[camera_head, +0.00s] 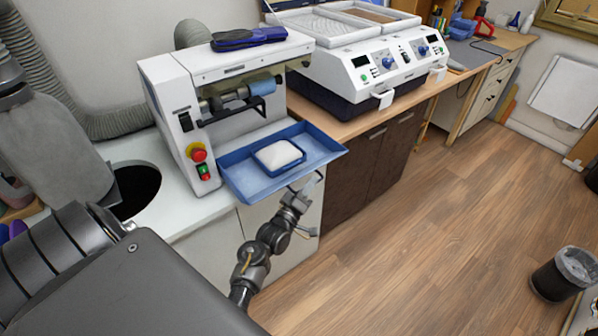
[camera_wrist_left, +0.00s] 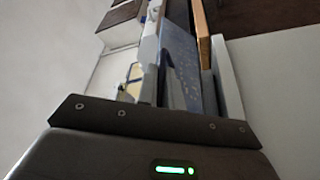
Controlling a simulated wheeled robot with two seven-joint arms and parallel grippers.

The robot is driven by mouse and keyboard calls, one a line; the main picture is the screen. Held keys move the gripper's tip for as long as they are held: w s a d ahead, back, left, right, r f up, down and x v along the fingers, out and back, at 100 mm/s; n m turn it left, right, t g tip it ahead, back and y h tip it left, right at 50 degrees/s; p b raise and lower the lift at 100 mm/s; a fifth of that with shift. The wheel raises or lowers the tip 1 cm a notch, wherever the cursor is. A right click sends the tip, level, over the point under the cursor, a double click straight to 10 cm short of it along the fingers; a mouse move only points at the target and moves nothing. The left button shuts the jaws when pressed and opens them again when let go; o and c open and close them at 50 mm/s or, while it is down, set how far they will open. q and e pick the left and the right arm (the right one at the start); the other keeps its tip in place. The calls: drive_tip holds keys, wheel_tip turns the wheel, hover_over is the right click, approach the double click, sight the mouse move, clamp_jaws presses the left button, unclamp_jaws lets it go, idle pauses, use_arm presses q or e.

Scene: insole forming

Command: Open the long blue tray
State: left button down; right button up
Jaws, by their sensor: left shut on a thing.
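The long blue tray (camera_head: 240,184) sticks out in front of the white grinding machine (camera_head: 165,78), over the counter's front edge. A small blue dish with a white block (camera_head: 278,154) sits in it. My left gripper (camera_head: 308,184) is at the tray's front edge, right of its middle, shut on that edge. The fingertips are partly hidden against the tray. In the left wrist view a blue speckled surface, seemingly the tray (camera_wrist_left: 181,62), lies between the fingers. My right gripper is not in view.
A blue shoe-like item (camera_head: 248,38) lies on top of the machine. A white two-panel device (camera_head: 370,65) stands to the right on a wooden counter. A round dark opening (camera_head: 137,190) is at the left. The floor (camera_head: 420,230) in front is clear, with a bin (camera_head: 563,274) at right.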

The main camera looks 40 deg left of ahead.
use_arm(q)
drive_tip(key=shift+d, duration=0.15)
drive_tip(key=c, duration=1.5)
unclamp_jaws()
drive_tip(key=shift+c, duration=0.2)
drive_tip(key=b+v, duration=0.3)
drive_tip(key=v, duration=0.8)
